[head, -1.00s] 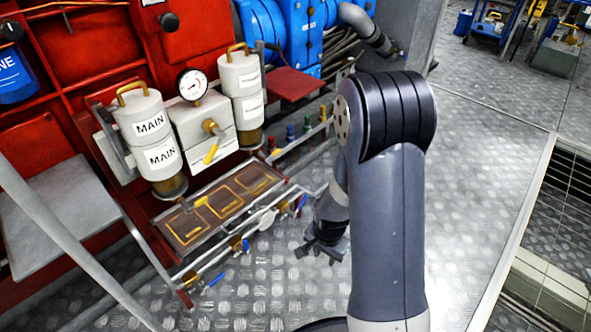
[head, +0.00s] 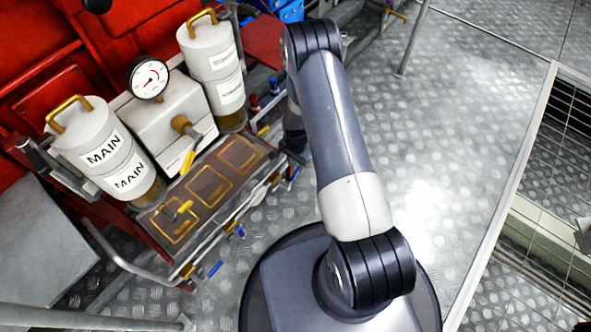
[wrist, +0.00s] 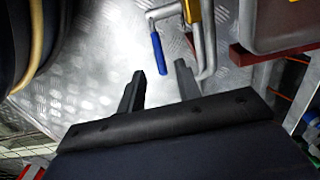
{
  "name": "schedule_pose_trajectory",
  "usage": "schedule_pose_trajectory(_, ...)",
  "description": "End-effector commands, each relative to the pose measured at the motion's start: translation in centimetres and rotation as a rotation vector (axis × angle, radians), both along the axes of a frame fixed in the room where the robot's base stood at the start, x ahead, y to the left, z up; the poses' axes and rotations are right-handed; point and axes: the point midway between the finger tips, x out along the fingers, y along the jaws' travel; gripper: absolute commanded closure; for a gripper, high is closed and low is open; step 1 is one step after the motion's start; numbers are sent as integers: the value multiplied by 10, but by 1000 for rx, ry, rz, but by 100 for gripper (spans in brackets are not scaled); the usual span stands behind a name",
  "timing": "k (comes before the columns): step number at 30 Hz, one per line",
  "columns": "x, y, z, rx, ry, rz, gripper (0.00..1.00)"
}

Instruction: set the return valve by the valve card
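A valve with a blue lever (wrist: 158,53) on a grey pipe shows in the wrist view, with a yellow body beside it. My gripper (wrist: 161,84) is open and empty, and the lever's free end lies ahead of the gap between its fingers, apart from them. In the head view, blue levers (head: 215,269) show along the pipes at the tray's front edge. My gripper is mostly hidden there by my arm, near the right end of these pipes. I cannot tell which lever is the return valve, and no readable valve card shows.
A brown tray (head: 152,222) with yellow outlines holds a yellow fitting (head: 178,210). Behind it stand white MAIN canisters (head: 103,148), a gauge (head: 149,77) and a yellow-handled valve (head: 187,160). Checkered metal floor (head: 450,120) is free to the right.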

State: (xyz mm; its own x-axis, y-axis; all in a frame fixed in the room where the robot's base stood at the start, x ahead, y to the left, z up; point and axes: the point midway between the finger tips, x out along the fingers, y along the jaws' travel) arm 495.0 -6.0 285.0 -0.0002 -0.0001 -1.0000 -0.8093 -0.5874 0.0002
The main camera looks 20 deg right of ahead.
Motion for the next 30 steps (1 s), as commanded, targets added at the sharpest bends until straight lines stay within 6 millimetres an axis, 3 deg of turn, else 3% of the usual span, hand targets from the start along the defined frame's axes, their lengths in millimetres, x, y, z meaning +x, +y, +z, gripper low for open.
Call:
schedule_pose_trajectory(3, -1, 0, -27, 0, 3, 0, 67)
schedule_pose_trajectory(10, 0, 0, -53, 0, 0, 0, 67)
schedule_pose_trajectory(21, 0, 0, -57, -1, -1, 0, 67)
schedule_pose_trajectory(30, 0, 0, -57, 0, 0, 0, 91)
